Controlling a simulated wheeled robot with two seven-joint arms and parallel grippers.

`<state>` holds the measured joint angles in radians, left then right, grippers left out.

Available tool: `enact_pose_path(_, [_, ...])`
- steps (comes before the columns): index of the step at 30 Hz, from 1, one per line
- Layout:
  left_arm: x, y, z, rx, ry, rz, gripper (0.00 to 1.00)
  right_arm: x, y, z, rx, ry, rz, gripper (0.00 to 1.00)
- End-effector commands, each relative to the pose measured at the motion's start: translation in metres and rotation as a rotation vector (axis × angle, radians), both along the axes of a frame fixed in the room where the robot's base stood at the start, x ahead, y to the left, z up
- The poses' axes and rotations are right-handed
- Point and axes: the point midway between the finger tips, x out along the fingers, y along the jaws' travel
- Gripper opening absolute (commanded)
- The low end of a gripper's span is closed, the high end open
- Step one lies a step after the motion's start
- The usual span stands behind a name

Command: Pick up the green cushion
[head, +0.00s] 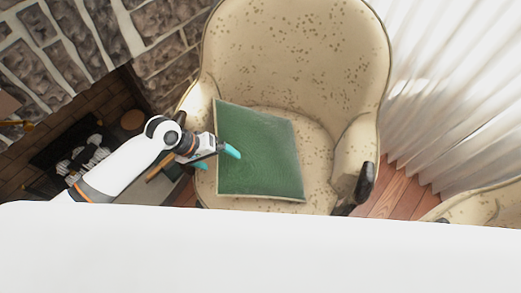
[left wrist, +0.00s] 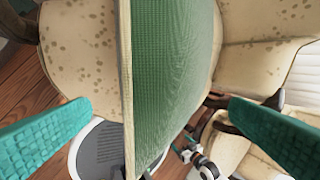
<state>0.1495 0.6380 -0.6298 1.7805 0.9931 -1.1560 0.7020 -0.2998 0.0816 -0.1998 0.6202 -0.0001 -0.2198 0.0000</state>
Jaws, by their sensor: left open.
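The green cushion (head: 258,155) lies on the seat of the beige spotted armchair (head: 295,50), toward the left side of the seat. It has a pale piped edge. My left gripper (head: 217,158) is at the cushion's left edge, with its teal fingertips spread. In the left wrist view the cushion (left wrist: 172,75) stands edge-on between the two open teal fingers (left wrist: 158,125), its pale edge facing the camera. I cannot tell whether either finger touches it.
The chair's left armrest (head: 197,108) is close to my left arm. Its right armrest (head: 355,150) is clear of it. A stone fireplace (head: 60,45) stands at left, white curtains (head: 450,80) at right. A second beige chair (head: 485,208) shows at the right edge.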

Motion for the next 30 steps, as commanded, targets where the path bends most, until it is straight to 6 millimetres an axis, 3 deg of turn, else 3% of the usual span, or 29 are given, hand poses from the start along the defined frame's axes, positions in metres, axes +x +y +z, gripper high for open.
enact_pose_path(15, [0.009,-0.030,-0.048,0.000,-0.002,-0.001,1.00,0.000,0.002,-0.004,0.002,-0.001,0.001,0.87])
enact_pose_path(23, [0.009,-0.032,-0.051,0.002,-0.004,-0.002,1.00,0.000,0.003,-0.004,0.003,0.000,0.000,0.87])
enact_pose_path(26, [0.009,-0.032,-0.051,0.003,-0.003,-0.002,0.89,0.000,0.002,-0.004,0.003,0.000,0.000,0.87])
enact_pose_path(30, [0.009,-0.032,-0.051,0.003,-0.003,-0.002,0.66,0.000,0.002,-0.004,0.003,0.000,0.000,0.87])
